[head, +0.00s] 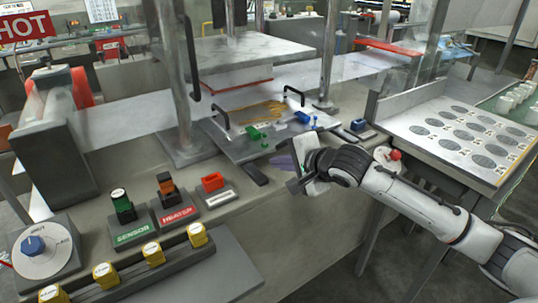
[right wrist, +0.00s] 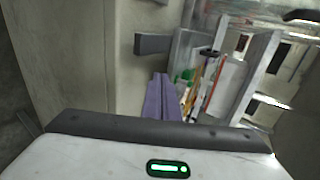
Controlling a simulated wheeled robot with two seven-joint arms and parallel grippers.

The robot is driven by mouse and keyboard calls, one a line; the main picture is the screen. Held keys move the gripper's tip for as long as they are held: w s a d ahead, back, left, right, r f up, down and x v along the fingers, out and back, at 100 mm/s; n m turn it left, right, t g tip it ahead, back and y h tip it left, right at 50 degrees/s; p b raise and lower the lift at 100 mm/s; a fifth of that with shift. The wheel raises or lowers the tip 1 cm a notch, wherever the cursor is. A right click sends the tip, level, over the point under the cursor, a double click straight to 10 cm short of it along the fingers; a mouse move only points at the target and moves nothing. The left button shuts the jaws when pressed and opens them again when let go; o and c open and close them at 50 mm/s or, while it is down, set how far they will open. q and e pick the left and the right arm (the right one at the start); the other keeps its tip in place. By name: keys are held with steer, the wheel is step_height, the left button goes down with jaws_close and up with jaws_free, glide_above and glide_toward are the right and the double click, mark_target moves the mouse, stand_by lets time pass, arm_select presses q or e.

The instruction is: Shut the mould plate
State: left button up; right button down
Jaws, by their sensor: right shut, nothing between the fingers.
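The mould plate (head: 238,150) is a grey tray with two black handles, sticking out toward me from under the raised press head (head: 240,55). A brown patch, green pieces (head: 256,134) and blue pieces (head: 302,117) lie on it. A dark rail end (head: 255,174) juts out below its front. The fingers also show in the right wrist view (right wrist: 162,98). I cannot tell whether they touch the plate. My left gripper is out of view.
A red button (head: 395,155) and a panel of grey discs (head: 450,137) are at right. Posts and clear guards flank the press.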

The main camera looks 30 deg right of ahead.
mark_target(261, 154)
steer(key=w, duration=0.3)
steer(key=shift+w+a+f, duration=0.15)
steer(key=shift+w, duration=0.25)
steer(key=shift+w+f, duration=0.1)
steer(key=shift+w, duration=0.4)
steer(key=shift+w+a+p, duration=0.1)
steer(key=shift+p, duration=0.25)
